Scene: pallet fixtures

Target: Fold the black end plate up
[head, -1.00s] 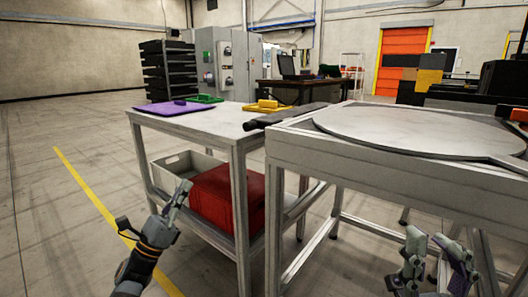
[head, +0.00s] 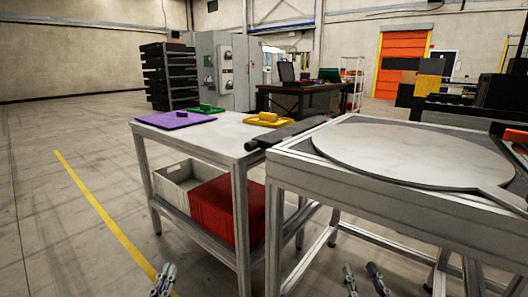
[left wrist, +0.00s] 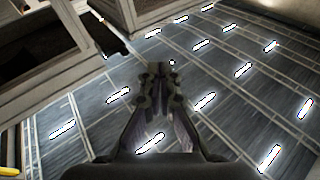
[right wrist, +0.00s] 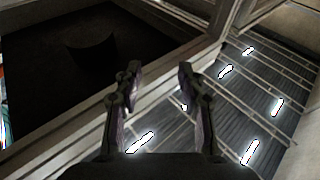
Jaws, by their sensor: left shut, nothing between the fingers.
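No part can be surely made out as the black end plate. A long dark bar (head: 290,133) lies along the near table's left side, and I cannot tell if it is that plate. My left gripper (head: 163,278) is low in the head view, in front of the left table and apart from it. In the left wrist view its fingertips (left wrist: 158,68) are together and empty. My right gripper (head: 362,272) is at the bottom of the head view, below the near table's top. In the right wrist view its fingers (right wrist: 160,67) are apart with nothing between them.
The near table (head: 285,172) carries a large round grey plate (head: 415,155). The left table (head: 222,138) holds purple (head: 175,119), green (head: 206,109) and yellow (head: 268,120) pieces. A red crate (head: 215,212) and a grey bin (head: 172,185) sit on its lower shelf. Floor at left is clear.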

